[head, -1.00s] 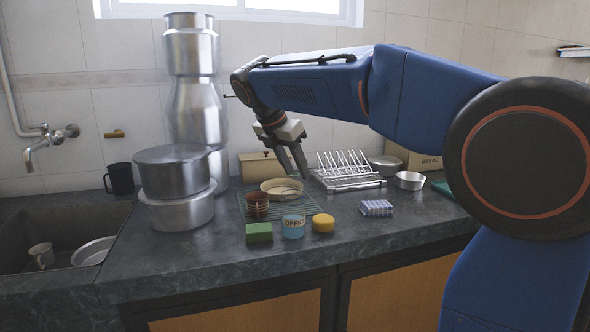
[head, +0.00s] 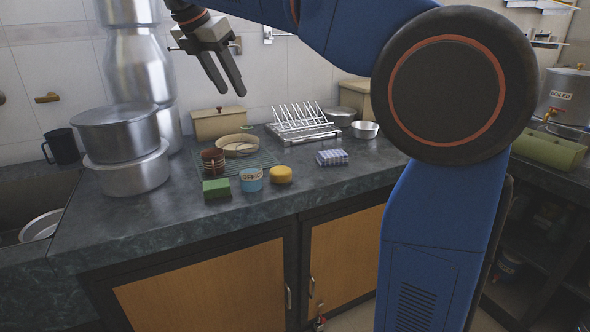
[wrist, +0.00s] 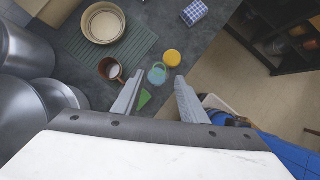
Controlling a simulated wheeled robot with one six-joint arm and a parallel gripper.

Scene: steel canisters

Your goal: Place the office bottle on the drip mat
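The office bottle shows as a short light-blue container labelled OFFICE (head: 251,180), upright at the counter's front. A thin loop shows above it in the wrist view (wrist: 157,75). The drip mat (head: 264,157) is a dark green ribbed sheet behind it; in the wrist view the mat (wrist: 128,52) lies beside the container, which appears to be off its edge. My gripper (head: 231,92) is open and empty, high above the counter behind the container. In the wrist view its fingers (wrist: 159,80) are apart, with the container beyond their tips.
A green sponge (head: 216,188) and yellow round block (head: 281,174) flank the container. Stacked pots (head: 122,150) stand left, a dish rack (head: 302,125) behind. Counter is clear at front right.

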